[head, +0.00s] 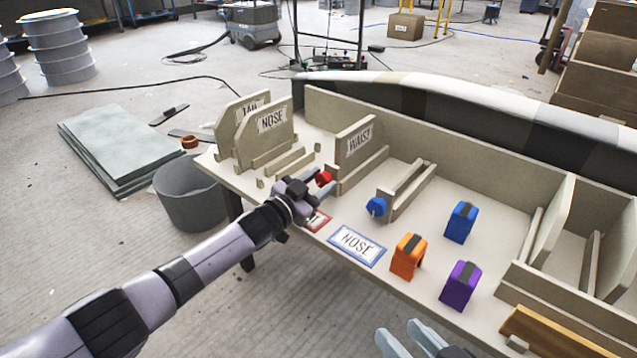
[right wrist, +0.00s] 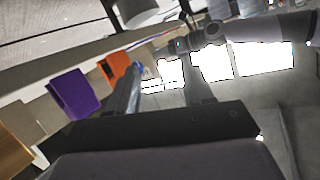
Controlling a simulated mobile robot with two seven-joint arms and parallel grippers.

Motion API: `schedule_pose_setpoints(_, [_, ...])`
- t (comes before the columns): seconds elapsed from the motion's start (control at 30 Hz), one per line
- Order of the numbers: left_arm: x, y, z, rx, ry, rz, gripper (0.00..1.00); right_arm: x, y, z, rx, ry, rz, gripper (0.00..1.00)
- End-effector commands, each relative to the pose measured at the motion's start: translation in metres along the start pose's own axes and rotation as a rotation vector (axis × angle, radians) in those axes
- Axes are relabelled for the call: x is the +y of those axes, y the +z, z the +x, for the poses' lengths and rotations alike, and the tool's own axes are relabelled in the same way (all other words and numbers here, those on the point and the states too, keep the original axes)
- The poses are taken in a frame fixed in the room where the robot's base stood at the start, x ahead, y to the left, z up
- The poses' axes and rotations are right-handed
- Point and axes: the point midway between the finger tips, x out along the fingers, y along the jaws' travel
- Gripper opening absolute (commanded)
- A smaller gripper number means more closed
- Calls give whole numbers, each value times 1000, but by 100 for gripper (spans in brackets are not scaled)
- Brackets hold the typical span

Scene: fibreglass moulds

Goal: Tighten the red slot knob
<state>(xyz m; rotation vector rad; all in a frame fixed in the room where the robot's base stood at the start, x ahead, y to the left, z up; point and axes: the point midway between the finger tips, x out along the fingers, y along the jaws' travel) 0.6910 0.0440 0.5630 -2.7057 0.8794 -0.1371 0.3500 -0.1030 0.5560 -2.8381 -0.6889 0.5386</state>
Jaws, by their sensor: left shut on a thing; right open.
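The red slot knob (head: 323,178) sits at the front end of the slot that holds the upright board labelled WAIST (head: 355,140). My left gripper (head: 317,182) reaches in from the left and is shut on the red knob; its fingers hide part of the knob. The WAIST board stands between the slot's rails. My right gripper (head: 412,340) is low at the bottom edge of the head view, open and empty, in front of the table. Its two fingers (right wrist: 165,85) show apart in the right wrist view.
A blue knob (head: 376,206) fronts an empty slot (head: 408,190). Blue (head: 460,222), orange (head: 408,256) and purple (head: 460,285) clamps stand on the table, right of the NOSE card (head: 357,245). A NOSE board (head: 272,122) stands at left. A grey bin (head: 190,195) is on the floor.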

Motion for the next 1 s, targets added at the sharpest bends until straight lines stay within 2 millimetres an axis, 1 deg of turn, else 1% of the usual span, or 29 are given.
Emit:
schedule_pose_setpoints(0.27, [1, 1, 0, 0, 0, 86, 13, 2, 2, 1, 3, 4, -7, 51])
schedule_pose_setpoints(0.5, [1, 2, 0, 0, 0, 257, 13, 3, -1, -1, 22, 13, -27, 51])
schedule_pose_setpoints(0.7, [2, 2, 0, -1, 0, 405, 13, 5, 2, -3, 28, 20, -43, 51])
schedule_pose_setpoints(1.0, [2, 2, 0, -1, 0, 563, 13, 7, 2, -7, 37, 28, -69, 51])
